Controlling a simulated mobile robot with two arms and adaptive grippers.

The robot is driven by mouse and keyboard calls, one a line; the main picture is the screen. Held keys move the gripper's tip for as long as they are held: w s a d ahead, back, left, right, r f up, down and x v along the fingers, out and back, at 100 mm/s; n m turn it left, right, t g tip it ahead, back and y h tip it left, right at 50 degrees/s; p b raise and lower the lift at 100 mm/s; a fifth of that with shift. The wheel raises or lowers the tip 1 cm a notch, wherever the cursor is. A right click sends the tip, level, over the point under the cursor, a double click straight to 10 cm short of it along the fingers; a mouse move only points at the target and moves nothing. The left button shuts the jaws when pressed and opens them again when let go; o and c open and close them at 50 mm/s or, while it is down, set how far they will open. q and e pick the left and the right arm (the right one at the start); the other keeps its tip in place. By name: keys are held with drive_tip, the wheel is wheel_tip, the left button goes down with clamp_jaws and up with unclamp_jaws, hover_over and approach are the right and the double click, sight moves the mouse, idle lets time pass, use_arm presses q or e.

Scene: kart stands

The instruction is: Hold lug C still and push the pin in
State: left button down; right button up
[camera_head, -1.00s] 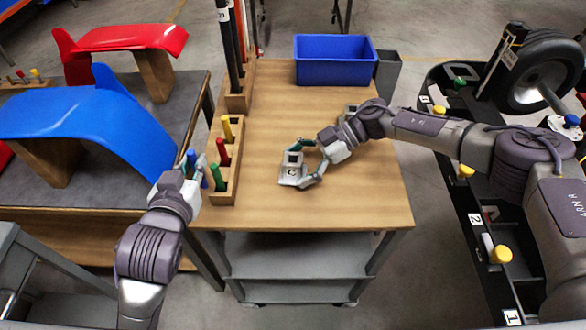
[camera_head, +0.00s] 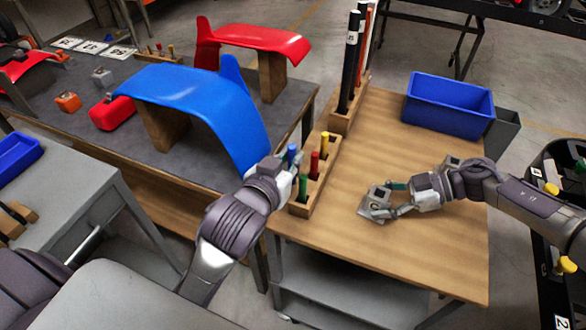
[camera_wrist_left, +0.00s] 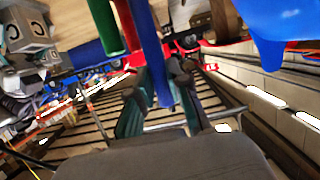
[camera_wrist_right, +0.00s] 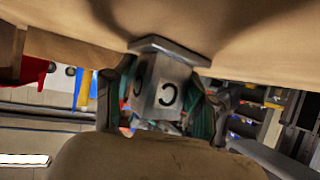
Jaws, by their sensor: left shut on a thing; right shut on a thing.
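Lug C (camera_head: 374,208) is a grey block with a bored cube on a flat base plate, resting on the wooden table. My right gripper (camera_head: 383,200) is shut on it from the right. In the right wrist view the letter C faces the camera on lug C (camera_wrist_right: 165,92), between the two fingers. My left gripper (camera_head: 288,170) is shut on a blue pin (camera_head: 291,154) at the left of the wooden pin rack. The blue pin (camera_wrist_left: 150,50) stands between the fingers in the left wrist view. Whether its lower end touches the rack is hidden.
The pin rack (camera_head: 310,196) holds green, red and yellow pins. Behind it is a holder with tall rods (camera_head: 353,60). A blue fender (camera_head: 200,95) is at left.

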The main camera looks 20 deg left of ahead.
sight(376, 197)
use_arm(q)
drive_tip(key=w+d+r+m+h, duration=0.1)
drive_tip(key=w+d+m+h, duration=0.1)
drive_tip(key=d, duration=0.7)
drive_tip(key=w+d+r+m+g+h, duration=0.1)
drive_tip(key=w+d+m+h, duration=0.1)
drive_tip(key=d, duration=0.7)
drive_tip(key=shift+w+r+h, duration=0.35)
drive_tip(key=shift+w+h, duration=0.25)
drive_tip(key=shift+d+f, duration=0.1)
drive_tip(key=shift+f, duration=3.65)
drive_tip(key=c, duration=1)
unclamp_jaws()
drive_tip(key=shift+s, duration=0.1)
